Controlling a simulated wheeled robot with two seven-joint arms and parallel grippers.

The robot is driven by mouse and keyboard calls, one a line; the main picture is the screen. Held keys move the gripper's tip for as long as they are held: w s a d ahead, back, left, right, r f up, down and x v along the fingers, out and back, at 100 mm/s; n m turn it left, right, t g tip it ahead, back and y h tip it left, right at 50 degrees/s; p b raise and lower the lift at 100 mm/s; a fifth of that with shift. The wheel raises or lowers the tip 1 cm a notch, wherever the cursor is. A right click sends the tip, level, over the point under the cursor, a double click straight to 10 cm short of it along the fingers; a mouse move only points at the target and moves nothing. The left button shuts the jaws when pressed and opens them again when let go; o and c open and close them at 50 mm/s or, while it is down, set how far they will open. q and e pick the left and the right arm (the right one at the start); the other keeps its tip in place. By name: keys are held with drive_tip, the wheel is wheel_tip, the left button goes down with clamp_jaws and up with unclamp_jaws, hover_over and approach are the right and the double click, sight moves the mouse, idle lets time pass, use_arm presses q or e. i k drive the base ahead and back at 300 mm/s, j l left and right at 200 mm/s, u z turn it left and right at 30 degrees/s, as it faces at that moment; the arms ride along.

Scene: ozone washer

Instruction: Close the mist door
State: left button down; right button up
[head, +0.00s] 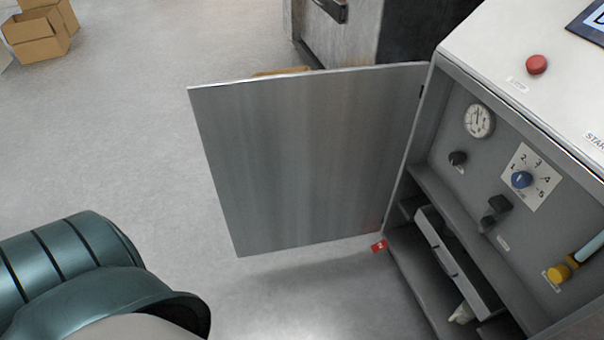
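The mist door (310,160) is a flat grey metal panel in the middle of the head view. It stands wide open, hinged along its right edge to the washer cabinet (452,130). The cabinet front is exposed, with a gauge, knobs and a lower opening with a grey drawer-like part. Part of my own arm shows at the lower left, apart from the door in the picture. Neither of my grippers is in view.
A red button (537,64) sits on the cabinet's sloped top. A blue selector knob (522,179) and a yellow fitting (559,273) are on its front. Cardboard boxes (38,36) lie at the far left. A grey machine (345,40) stands behind the door. The floor left of the door is clear.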

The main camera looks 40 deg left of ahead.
sight(297, 160)
drive_tip(key=k, duration=1.05)
drive_tip(key=j+z, duration=0.1)
drive_tip(key=z, duration=1.6)
drive_tip(key=k+j, duration=0.2)
drive_tip(key=j, duration=0.5)
drive_tip(key=k+j, duration=0.2)
drive_tip(key=j, duration=0.5)
drive_tip(key=k+j, duration=0.25)
drive_tip(key=j, duration=0.45)
drive_tip(key=k+j, duration=0.2)
drive_tip(key=j, duration=0.45)
drive_tip(key=k+j, duration=0.2)
drive_tip(key=j, duration=0.5)
drive_tip(key=k+j, duration=0.2)
drive_tip(key=j, duration=0.5)
drive_tip(key=k+j, duration=0.2)
drive_tip(key=j, duration=0.5)
drive_tip(key=k+j, duration=0.2)
drive_tip(key=j, duration=0.5)
